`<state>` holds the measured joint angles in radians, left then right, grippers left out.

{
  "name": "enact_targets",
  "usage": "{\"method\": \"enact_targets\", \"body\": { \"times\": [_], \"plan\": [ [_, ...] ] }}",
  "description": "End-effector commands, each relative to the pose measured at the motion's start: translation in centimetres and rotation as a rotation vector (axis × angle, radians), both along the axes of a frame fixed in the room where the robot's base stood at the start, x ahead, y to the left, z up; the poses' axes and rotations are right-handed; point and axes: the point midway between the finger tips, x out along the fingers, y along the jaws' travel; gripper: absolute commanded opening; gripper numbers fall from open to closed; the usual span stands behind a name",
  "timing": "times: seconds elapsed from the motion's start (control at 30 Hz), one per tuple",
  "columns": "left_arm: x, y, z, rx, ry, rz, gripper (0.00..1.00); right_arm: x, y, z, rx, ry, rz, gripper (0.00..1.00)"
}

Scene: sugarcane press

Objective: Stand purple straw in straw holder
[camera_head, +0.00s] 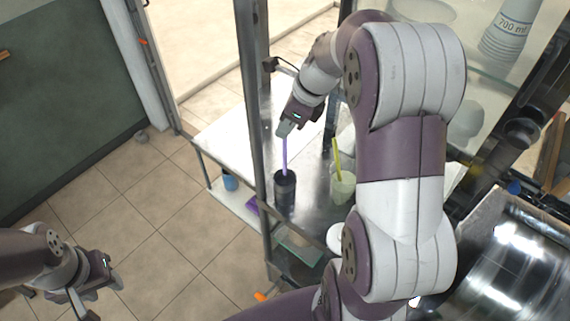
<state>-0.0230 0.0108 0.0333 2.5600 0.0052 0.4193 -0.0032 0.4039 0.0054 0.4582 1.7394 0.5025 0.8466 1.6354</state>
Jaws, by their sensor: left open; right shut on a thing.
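The purple straw (285,156) is upright in the head view, its top at my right gripper (285,131), which is shut on it. The straw's lower end reaches the mouth of a dark cylindrical cup (285,194), which looks like the straw holder. I cannot tell how deep the straw sits, as the cup's wall hides its inside. My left gripper (92,298) is open and empty at the lower left, over the tiled floor and far from the straw.
A pale cup (342,188) with a yellow-green straw (337,155) stands right of the dark cup on the metal counter (312,207). A vertical metal post (254,100) rises close to the left. A blue cup (230,181) sits on a lower shelf. My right arm covers much of the right side.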

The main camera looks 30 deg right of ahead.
Motion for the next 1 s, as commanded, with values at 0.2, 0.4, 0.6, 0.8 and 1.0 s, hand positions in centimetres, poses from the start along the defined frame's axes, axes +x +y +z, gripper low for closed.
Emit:
{"method": "enact_targets", "body": {
  "times": [0.2,0.4,0.6,0.8,1.0],
  "plan": [
    [0.0,0.0,0.3,0.0,0.0,0.0,0.43,0.0,0.0,0.0,0.001,0.001,0.0,0.0],
    [0.0,0.0,0.1,0.0,0.0,0.0,0.43,0.0,0.0,-0.3,0.001,0.001,0.0,0.0],
    [0.0,0.0,-0.6,0.0,0.0,0.0,0.43,0.0,0.0,-1.4,0.002,0.002,0.0,0.0],
    [0.0,0.0,-1.1,0.0,0.0,0.0,0.43,0.0,0.0,-2.4,0.001,0.001,-0.001,0.0],
    [0.0,0.0,-1.6,0.0,0.0,0.0,0.43,0.0,0.0,-3.4,0.001,0.001,0.0,0.0]
  ]
}}
